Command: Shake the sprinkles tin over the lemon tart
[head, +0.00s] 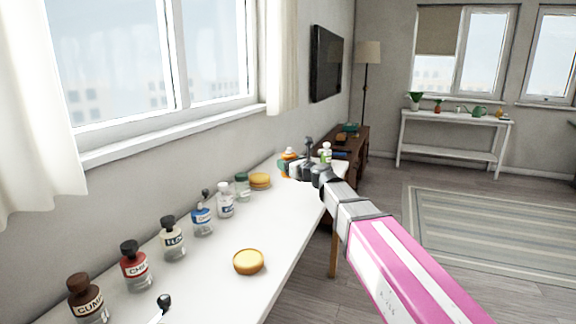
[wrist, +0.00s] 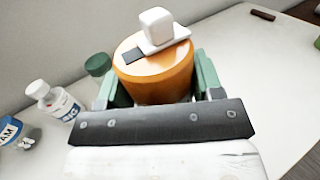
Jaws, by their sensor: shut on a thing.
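My gripper (head: 286,168) is at the far part of the white table, beyond the row of jars. In the wrist view its green fingers (wrist: 156,82) are shut on an orange cylinder (wrist: 157,77) with a white knob on its top, which looks like the sprinkles tin. The tin is roughly upright; its base is hidden by my gripper. In the head view only a bit of the orange tin (head: 289,153) shows. A round yellow tart (head: 248,261), likely the lemon tart, lies on the near part of the table, well apart from my gripper.
Several labelled jars, including a brown-capped one (head: 88,299), a red one (head: 136,269) and a blue one (head: 202,219), line the window side. A second round yellow-brown item (head: 259,180) lies near a green-lidded jar (head: 242,185).

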